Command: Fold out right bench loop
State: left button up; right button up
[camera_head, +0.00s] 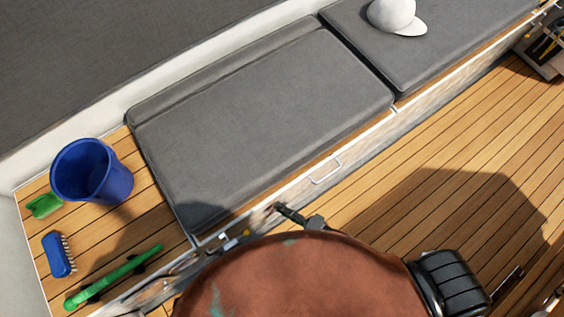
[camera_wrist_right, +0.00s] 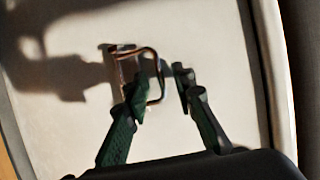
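In the right wrist view a thin metal loop (camera_wrist_right: 157,65) stands on a pale panel (camera_wrist_right: 210,35), with a small bracket at its upper left. My right gripper (camera_wrist_right: 161,82) is open there, its two dark green fingers apart. The left finger overlaps the loop's lower left part; the right finger is beyond the loop's right side. Whether they touch it is unclear. In the head view my right gripper (camera_head: 281,208) is small, at the bench front (camera_head: 360,143). The loop beside it is too small to make out. My left gripper is not in view.
Grey cushions (camera_head: 265,105) cover the bench, with a white cap (camera_head: 396,16) on the far one. A white handle-like frame (camera_head: 325,172) shows on the bench front. A blue bucket (camera_head: 92,172), blue brush (camera_head: 58,254) and green-handled tool (camera_head: 115,275) are left. Wooden floor (camera_head: 470,130) is open right.

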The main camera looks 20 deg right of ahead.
jog(key=shift+c, duration=0.3)
grip_shut()
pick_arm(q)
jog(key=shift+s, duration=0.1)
pick_arm(e)
jog(key=shift+f, duration=0.1)
pick_arm(q)
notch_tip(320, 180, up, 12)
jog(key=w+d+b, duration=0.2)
jog(key=b, duration=0.2)
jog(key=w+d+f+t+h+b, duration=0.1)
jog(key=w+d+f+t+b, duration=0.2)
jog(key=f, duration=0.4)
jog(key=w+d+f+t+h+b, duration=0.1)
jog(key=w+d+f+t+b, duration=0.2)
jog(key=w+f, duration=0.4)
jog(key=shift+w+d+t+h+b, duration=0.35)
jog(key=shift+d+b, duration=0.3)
jog(key=shift+b, duration=0.55)
pick_arm(e)
jog(key=shift+s+d+f+n+t+y, duration=0.15)
jog(key=shift+s+f+n+t+y, duration=0.3)
jog(key=shift+t+y, duration=0.3)
jog(key=shift+s+d+f+n+t+y, duration=0.2)
jog(key=shift+s+f+n+t+y, duration=0.1)
jog(key=shift+s+n+t+y, duration=0.4)
jog(key=shift+s+d+f+n+t+y, duration=0.15)
jog(key=shift+s+f+n+t+y, duration=0.2)
jog(key=shift+t+y, duration=0.5)
